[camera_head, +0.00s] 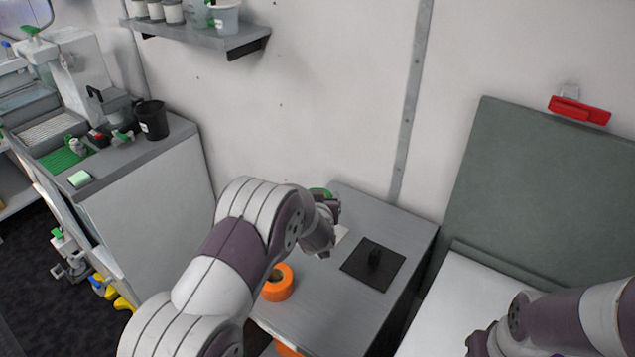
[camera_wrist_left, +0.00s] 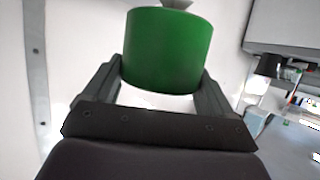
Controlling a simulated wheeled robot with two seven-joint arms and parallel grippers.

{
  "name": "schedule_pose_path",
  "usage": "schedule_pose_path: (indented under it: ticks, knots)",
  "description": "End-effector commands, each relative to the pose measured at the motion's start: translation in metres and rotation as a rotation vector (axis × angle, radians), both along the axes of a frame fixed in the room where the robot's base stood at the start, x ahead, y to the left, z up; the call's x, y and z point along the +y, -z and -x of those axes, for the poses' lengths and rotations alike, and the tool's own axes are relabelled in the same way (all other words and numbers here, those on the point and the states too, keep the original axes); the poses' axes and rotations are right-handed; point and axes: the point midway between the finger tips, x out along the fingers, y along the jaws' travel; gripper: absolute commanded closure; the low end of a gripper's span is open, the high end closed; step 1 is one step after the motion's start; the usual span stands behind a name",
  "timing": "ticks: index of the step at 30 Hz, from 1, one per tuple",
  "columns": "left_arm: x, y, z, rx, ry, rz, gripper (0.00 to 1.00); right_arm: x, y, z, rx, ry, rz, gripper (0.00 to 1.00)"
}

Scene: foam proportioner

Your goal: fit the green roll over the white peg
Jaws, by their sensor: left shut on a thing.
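The green roll (camera_wrist_left: 167,50) is held between the two fingers of my left gripper (camera_wrist_left: 163,78) in the left wrist view. A white piece (camera_head: 342,234) on the table shows beside my wrist; the white peg itself is mostly hidden there by my arm. My right gripper is out of view.
A black plate with a black peg (camera_head: 375,260) is on the grey table (camera_head: 325,305), right of my left wrist. An orange roll (camera_head: 278,283) lies close to my left forearm. The wall is behind the table. A counter with a black cup (camera_head: 152,120) stands left.

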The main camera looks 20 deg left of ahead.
Motion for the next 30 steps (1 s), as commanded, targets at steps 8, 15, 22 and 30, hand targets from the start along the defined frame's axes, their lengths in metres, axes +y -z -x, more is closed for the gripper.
schedule_pose_path:
  ticks: [8,15,22,30]
  knots:
    - [0.0,0.027,0.0,0.0,0.0,0.0,0.48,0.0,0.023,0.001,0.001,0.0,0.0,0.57]
    - [0.0,0.056,0.001,0.0,0.0,0.0,0.48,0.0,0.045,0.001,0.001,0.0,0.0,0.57]
    - [0.0,0.057,0.001,-0.001,0.0,0.0,0.48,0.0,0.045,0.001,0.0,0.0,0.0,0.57]
    - [0.0,0.057,0.0,-0.001,0.0,0.0,0.48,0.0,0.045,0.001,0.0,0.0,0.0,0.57]
